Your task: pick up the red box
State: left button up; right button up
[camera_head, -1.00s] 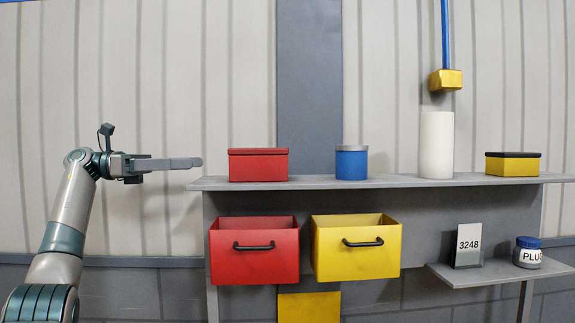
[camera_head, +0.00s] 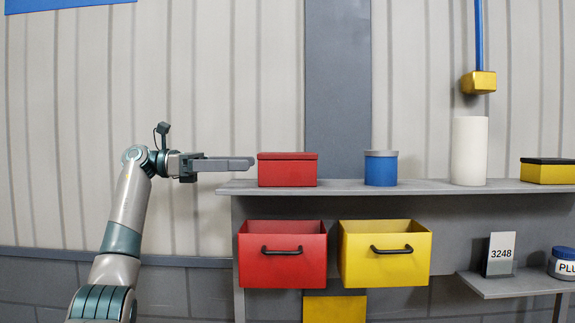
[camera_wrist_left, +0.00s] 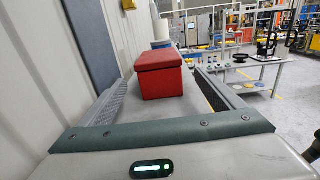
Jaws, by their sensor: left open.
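The red box (camera_head: 288,170) is a lidded box standing upright at the left end of the grey shelf (camera_head: 340,187). My left gripper (camera_head: 251,163) is level and points right, with its fingertips close to the box's left side in the head view. It is open and empty. In the left wrist view the red box (camera_wrist_left: 161,78) shows ahead between the two spread fingers; contact cannot be told. My right gripper is not in view.
A blue can (camera_head: 380,170), white cylinder (camera_head: 469,150) and yellow box (camera_head: 548,173) stand further right on the shelf. A red bin (camera_head: 283,268) and yellow bin (camera_head: 385,268) sit below it. A yellow block (camera_head: 478,82) hangs above. The shelf is clear between box and can.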

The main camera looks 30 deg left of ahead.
aim_at(286, 163)
pick_arm(q)
jog(key=p+x, duration=0.2)
jog(key=x, duration=0.4)
jog(key=shift+d+r, duration=0.1)
jog(key=shift+w+d, duration=0.1)
jog(key=p+x, duration=0.3)
jog(key=shift+w+d+r, duration=0.15)
jog(key=shift+d+r, duration=0.05)
jog(key=shift+d, duration=0.05)
jog(key=shift+w+d+f+p, duration=0.1)
jog(key=shift+w+d+p, duration=0.25)
jog(key=shift+d, duration=0.2)
jog(key=shift+f, duration=0.1)
